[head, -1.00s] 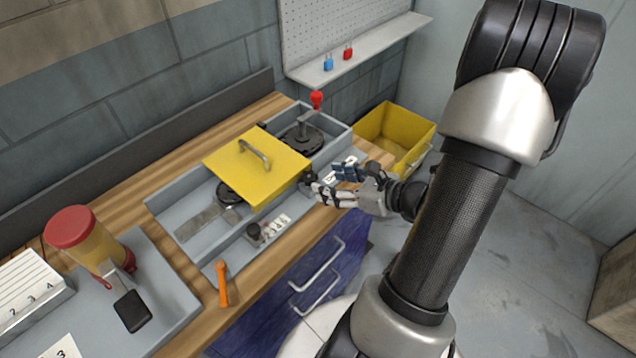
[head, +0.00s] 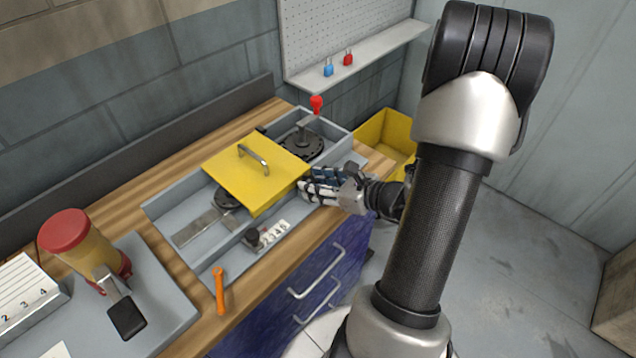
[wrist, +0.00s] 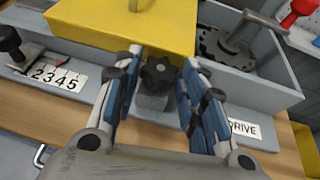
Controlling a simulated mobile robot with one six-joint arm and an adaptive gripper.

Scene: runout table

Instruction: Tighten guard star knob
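The black guard star knob (wrist: 158,73) sits on a grey block at the front edge of the yellow guard, seen in the wrist view. My gripper (wrist: 163,62) is open, with one blue-padded finger on each side of the knob and small gaps showing. The yellow guard (head: 235,163) lies flat across the grey tray and has a metal handle (head: 254,154).
A red-knobbed lever (head: 316,104) rises behind the guard. A dark knob (head: 252,237) stands by the number strip (head: 274,232). An orange tool (head: 219,291) lies at the table's front. A yellow bin (head: 372,130) is to the right. A jar (head: 84,244) stands at left.

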